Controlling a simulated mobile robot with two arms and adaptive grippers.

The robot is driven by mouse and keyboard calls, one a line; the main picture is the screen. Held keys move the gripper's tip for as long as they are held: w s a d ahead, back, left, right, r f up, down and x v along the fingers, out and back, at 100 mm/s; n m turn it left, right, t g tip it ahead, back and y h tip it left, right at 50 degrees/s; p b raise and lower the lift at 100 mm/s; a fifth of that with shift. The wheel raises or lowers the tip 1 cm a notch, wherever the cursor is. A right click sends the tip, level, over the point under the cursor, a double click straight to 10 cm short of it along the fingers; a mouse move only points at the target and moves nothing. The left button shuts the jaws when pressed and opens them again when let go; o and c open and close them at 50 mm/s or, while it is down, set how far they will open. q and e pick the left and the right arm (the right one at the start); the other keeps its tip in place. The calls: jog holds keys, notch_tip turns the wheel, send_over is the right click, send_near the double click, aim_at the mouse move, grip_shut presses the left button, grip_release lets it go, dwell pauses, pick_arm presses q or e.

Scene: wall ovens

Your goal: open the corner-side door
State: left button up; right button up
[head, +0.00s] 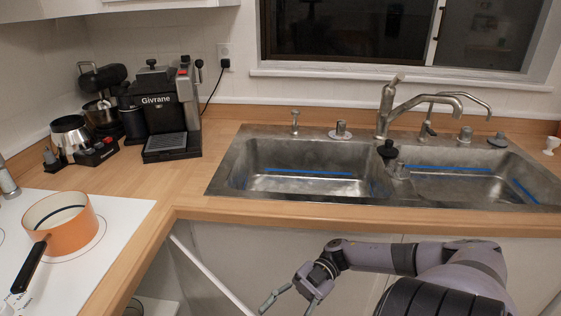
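Under the sink counter, near the inside corner, a pale cabinet door (208,272) shows as a narrow light edge. It slants from the corner down toward the bottom of the view, at an angle to the cabinet front, so it appears swung out. Its lower part is out of frame. My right gripper (290,301) is in front of the sink cabinet, to the right of that edge and apart from it in the picture. Its fingers are spread and nothing shows between them. My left gripper is not in view.
The wooden counter (226,209) overhangs the cabinet fronts. The metal double sink (228,185) is above my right arm. An orange saucepan (72,238) stands on the white cooktop (112,226) at left. An espresso machine (168,110) stands near the back corner.

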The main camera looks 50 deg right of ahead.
notch_tip(320, 180, up, 6)
jog(key=shift+r, duration=0.1)
jog(key=shift+c, duration=0.3)
